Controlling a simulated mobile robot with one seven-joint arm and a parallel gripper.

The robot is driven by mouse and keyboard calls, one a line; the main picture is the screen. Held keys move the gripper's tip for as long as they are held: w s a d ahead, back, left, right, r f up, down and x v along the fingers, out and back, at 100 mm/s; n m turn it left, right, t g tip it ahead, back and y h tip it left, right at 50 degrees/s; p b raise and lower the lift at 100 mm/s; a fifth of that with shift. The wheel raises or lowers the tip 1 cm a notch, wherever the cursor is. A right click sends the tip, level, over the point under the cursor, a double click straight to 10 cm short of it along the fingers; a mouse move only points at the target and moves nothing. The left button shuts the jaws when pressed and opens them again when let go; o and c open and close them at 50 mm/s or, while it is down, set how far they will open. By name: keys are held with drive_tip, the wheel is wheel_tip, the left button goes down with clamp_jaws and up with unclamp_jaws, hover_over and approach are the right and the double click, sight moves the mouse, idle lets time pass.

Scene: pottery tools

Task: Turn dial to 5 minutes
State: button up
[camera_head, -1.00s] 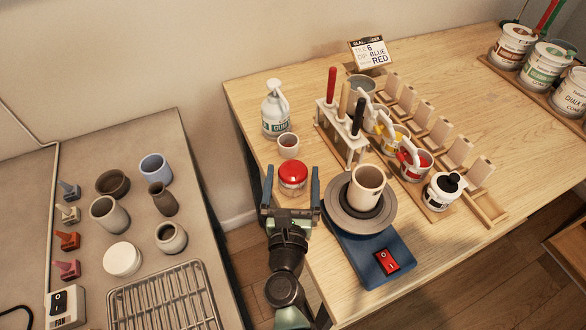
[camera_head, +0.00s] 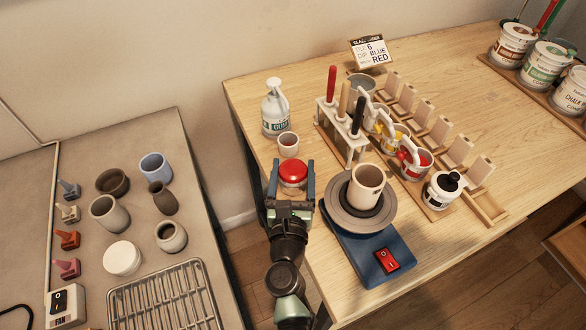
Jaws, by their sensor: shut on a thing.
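A round red dial (camera_head: 293,173) sits on top of a small pale round base near the left edge of the wooden table. My gripper (camera_head: 292,178) reaches in from the front, with one finger on each side of the dial, and is shut on it. The fingers hide parts of the sides, and the front is partly covered by the gripper's body. Any minute marks on the dial are too small to read.
A small cup (camera_head: 288,145) stands just behind the dial, with a white spray bottle (camera_head: 276,108) behind it. A pottery wheel (camera_head: 340,212) carrying a beige cup (camera_head: 366,183) stands close on the right. A tool rack (camera_head: 327,118) is farther back.

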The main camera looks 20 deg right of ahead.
drive_tip(key=shift+a+m+g+h, duration=0.1)
drive_tip(key=shift+m+g+h, duration=0.2)
drive_tip(key=shift+h, duration=0.1)
drive_tip(key=shift+m+g+h, duration=0.7)
drive_tip(key=shift+m+h, duration=0.2)
drive_tip(key=shift+h, duration=0.3)
drive_tip(key=shift+f+m+g+h+b, duration=0.15)
drive_tip(key=shift+m+g+h+b, duration=0.3)
drive_tip(key=shift+m+g+h, duration=0.55)
drive_tip(key=shift+m+g+h+b, duration=0.6)
drive_tip(key=shift+g+h+b, duration=0.05)
drive_tip(key=shift+g+h, duration=0.15)
drive_tip(key=o, duration=1.3)
drive_tip(key=shift+c, duration=0.2)
drive_tip(key=b+v, duration=0.1)
drive_tip(key=v, duration=1.2)
drive_tip(key=shift+b, duration=0.35)
